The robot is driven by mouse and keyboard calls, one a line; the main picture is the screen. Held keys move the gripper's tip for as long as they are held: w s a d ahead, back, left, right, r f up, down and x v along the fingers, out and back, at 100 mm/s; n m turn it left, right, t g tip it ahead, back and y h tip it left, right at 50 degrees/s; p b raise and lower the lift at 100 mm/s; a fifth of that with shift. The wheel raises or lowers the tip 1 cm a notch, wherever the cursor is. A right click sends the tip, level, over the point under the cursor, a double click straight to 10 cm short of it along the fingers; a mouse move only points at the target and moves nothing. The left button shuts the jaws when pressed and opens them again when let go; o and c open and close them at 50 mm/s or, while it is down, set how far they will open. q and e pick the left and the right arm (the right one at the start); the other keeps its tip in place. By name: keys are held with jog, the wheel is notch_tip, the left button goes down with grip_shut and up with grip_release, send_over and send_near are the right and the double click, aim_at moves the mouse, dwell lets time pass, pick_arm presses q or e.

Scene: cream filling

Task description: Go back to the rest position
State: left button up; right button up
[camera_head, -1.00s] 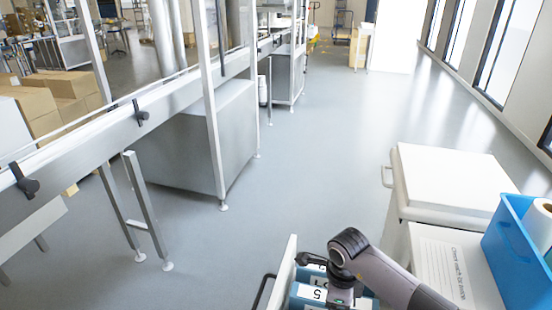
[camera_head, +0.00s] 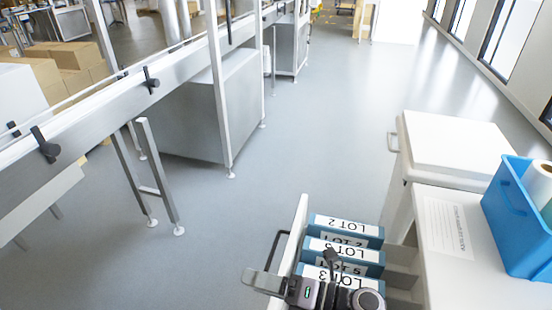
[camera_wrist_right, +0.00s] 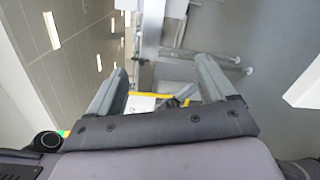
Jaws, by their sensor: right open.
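My right gripper (camera_head: 289,266) is at the bottom of the head view, above the front of an open drawer (camera_head: 296,230). Its fingers are spread with nothing between them; both also show in the right wrist view (camera_wrist_right: 160,85). The gripper body and wrist cover part of the drawer's near end. Blue and white boxes (camera_head: 345,225) labelled LOT stand in a row in the drawer, beyond the gripper. My left gripper is out of view.
A white counter (camera_head: 480,285) at right bears a paper sheet and a blue bin (camera_head: 515,215) with a white roll. A white cabinet (camera_head: 455,145) stands behind. A metal conveyor (camera_head: 110,105) runs along the left. Grey floor between is clear.

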jog(key=d+f+m+t+h, duration=0.3)
jog(key=d+m+t+h, duration=0.9)
jog(key=m, duration=1)
jog(key=s+d+f+m+g+h, duration=0.2)
jog(key=s+d+f+m+g, duration=0.5)
jog(key=m, duration=0.5)
jog(key=s+d+f, duration=0.2)
jog(key=s+d, duration=0.1)
jog(key=shift+d+f, duration=0.3)
jog(key=shift+d, duration=0.1)
jog(key=shift+h, duration=0.3)
